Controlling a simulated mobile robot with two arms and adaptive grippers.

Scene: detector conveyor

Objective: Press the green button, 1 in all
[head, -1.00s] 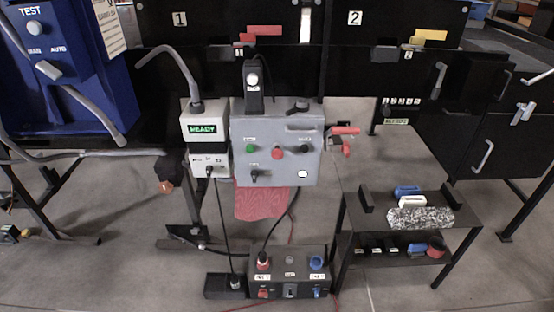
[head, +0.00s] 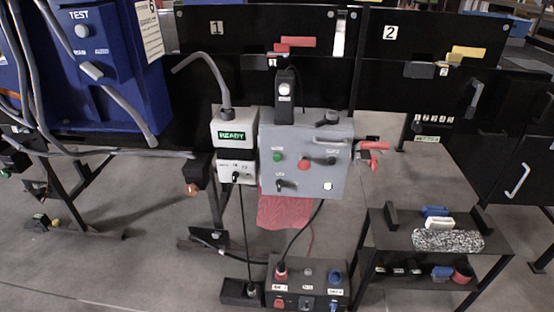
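A small round green button (head: 277,157) sits on the upper left of a grey control box (head: 312,180) in the middle of the head view. A red button (head: 303,165) is to its right, with a black knob (head: 331,161) further right. A black switch (head: 284,184) is below the green button. Nothing covers the green button. Neither of my grippers shows in the head view.
A display reading READY (head: 233,136) stands left of the control box. A red-handled clamp (head: 374,152) juts from its right side. A low black table (head: 386,243) stands at the lower right, and a floor box (head: 307,288) lies below.

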